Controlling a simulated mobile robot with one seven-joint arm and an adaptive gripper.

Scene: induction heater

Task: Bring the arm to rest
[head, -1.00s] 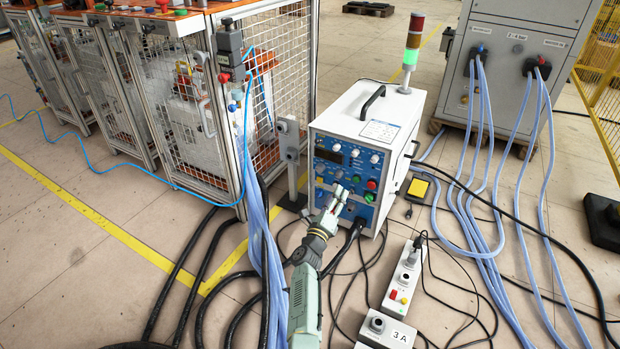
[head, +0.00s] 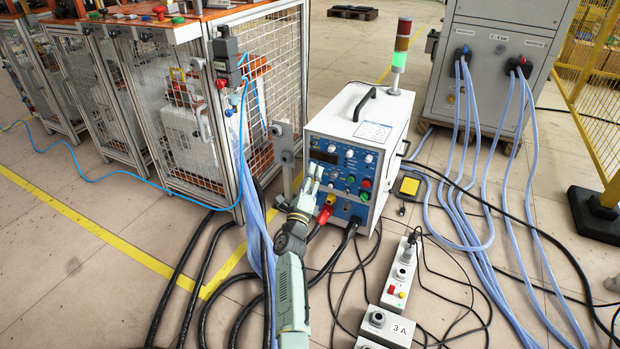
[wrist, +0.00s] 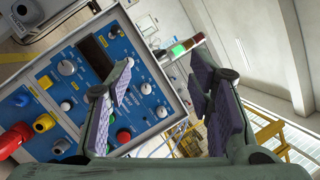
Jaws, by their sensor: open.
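My gripper (head: 312,180) is raised in front of the blue control panel (head: 347,176) of the white heater box (head: 378,107) in the head view. In the wrist view, my gripper (wrist: 163,92) is open, its two padded fingers well apart with nothing between them. The blue panel (wrist: 60,85) fills the left of that view, tilted, with knobs, a dark display and buttons. The left finger overlaps the panel's picture; I cannot tell the exact gap, but no contact shows. My arm (head: 291,290) reaches up from the bottom of the head view.
Red (head: 324,215) and yellow (head: 331,199) plugs sit low on the panel. The stack light (head: 401,45) glows green. A caged bench (head: 180,110) stands left, a grey cabinet (head: 500,60) right. Hoses, cables and a power strip (head: 400,272) cover the floor around my arm.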

